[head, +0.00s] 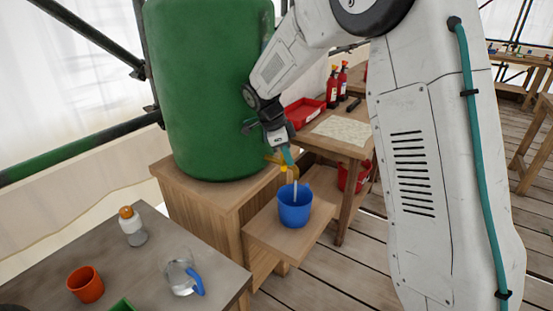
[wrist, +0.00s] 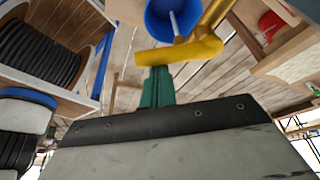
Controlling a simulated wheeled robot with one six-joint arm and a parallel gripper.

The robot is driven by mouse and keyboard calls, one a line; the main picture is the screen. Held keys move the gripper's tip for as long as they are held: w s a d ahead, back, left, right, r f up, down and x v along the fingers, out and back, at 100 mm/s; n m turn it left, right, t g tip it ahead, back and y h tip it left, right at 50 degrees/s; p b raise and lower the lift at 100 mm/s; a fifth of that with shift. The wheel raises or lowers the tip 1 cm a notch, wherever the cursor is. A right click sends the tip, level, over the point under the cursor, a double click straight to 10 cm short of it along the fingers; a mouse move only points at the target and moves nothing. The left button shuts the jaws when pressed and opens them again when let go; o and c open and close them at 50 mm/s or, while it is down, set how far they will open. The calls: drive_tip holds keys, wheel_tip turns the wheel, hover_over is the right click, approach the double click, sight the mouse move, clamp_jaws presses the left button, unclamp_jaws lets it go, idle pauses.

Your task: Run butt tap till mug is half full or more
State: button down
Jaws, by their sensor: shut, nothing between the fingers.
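The green butt (head: 205,90) stands on a wooden stand at the left. Its yellow tap (head: 284,168) sticks out low at its front right; it also shows in the wrist view (wrist: 195,48). A blue mug (head: 294,208) stands upright below the tap on a low wooden shelf. A pale stream runs from the tap down into the mug, and it also shows in the wrist view (wrist: 175,23). The water level in the mug cannot be made out. My gripper (head: 289,158), with teal fingers (wrist: 157,75), is shut and empty, its tips at the tap's yellow handle, apparently touching it.
A grey table (head: 150,262) in front holds an orange cup (head: 85,285), an orange-capped bottle (head: 132,228) and a clear jug (head: 180,273) with a blue handle. Behind the shelf, a wooden bench holds a red tray (head: 303,112), red bottles (head: 333,87) and a pale sheet (head: 342,130).

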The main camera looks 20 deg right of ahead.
drive_tip(key=shift+w+a, duration=0.2)
drive_tip(key=shift+a, duration=0.4)
idle(0.3)
